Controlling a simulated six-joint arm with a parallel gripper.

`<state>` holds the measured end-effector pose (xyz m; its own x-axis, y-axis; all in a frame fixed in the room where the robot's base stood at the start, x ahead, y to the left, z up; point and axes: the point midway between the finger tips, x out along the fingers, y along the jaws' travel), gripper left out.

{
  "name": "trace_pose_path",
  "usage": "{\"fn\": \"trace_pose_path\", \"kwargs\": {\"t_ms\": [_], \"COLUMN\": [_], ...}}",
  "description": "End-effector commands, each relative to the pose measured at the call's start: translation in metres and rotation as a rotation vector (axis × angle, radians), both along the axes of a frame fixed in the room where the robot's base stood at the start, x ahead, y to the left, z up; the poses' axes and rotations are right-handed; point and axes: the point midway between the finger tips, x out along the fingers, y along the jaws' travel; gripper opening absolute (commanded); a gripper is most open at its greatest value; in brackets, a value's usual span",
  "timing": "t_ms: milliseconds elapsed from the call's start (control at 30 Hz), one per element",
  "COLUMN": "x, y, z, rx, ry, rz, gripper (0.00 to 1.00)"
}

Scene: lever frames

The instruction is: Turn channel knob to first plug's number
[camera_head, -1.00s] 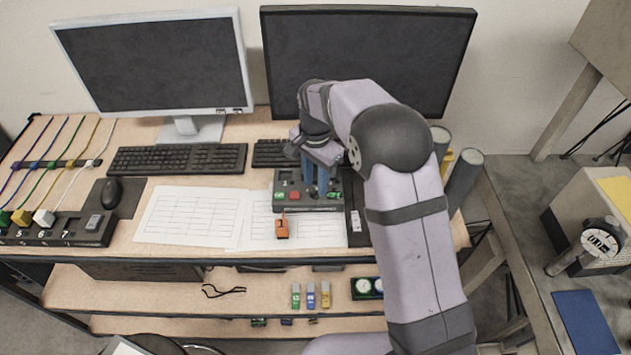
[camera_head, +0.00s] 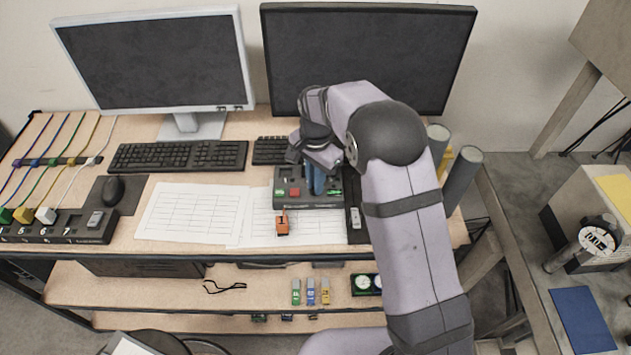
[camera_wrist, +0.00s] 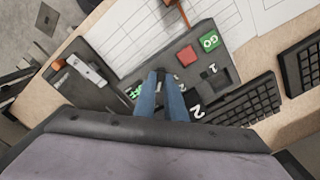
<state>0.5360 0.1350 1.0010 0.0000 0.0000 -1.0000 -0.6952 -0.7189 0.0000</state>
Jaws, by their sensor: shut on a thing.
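The dark control box (camera_head: 325,204) sits on the desk in front of the right monitor. My gripper (camera_head: 317,190) points down onto it, its blue fingers closed at the channel knob, which they hide. In the wrist view my gripper (camera_wrist: 160,76) covers the knob, so its pointer cannot be read. White numbers 1 and 2 show on the box face beside the fingers. The plug strip (camera_head: 95,235) at the left edge has green, yellow (camera_head: 45,215) and white (camera_head: 46,217) plugs; 5, 6 and 7 are legible on it. The first plug's number is not clear.
A red button (camera_wrist: 186,56) and a green GO button (camera_wrist: 209,41) sit close to my fingers. Keyboards and a monitor (camera_head: 367,55) are behind; paper sheets (camera_head: 192,213) lie to the left.

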Motion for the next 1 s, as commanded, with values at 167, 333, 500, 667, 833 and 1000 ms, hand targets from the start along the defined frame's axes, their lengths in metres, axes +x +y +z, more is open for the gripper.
{"fn": "trace_pose_path", "kwargs": {"t_ms": [167, 333, 500, 667, 833, 1000], "x": [0.0001, 0.0003, 0.0004, 0.0004, 0.0005, 0.0006], "y": [-0.0002, -0.0001, 0.0, 0.0, 0.0001, 0.0001], "z": [0.0002, 0.0002, 0.0003, 0.0005, 0.0006, 0.0008], "rx": [-0.001, -0.001, 0.0, 0.0, 0.0, 0.0], "ry": [0.001, 0.001, 0.0, 0.0, 0.0, 0.0], "rz": [0.062, 0.169, 0.31, 0.447, 0.577, 0.676], "gripper": [0.0, 0.0, 0.0, 0.0, 0.0, 0.0]}}
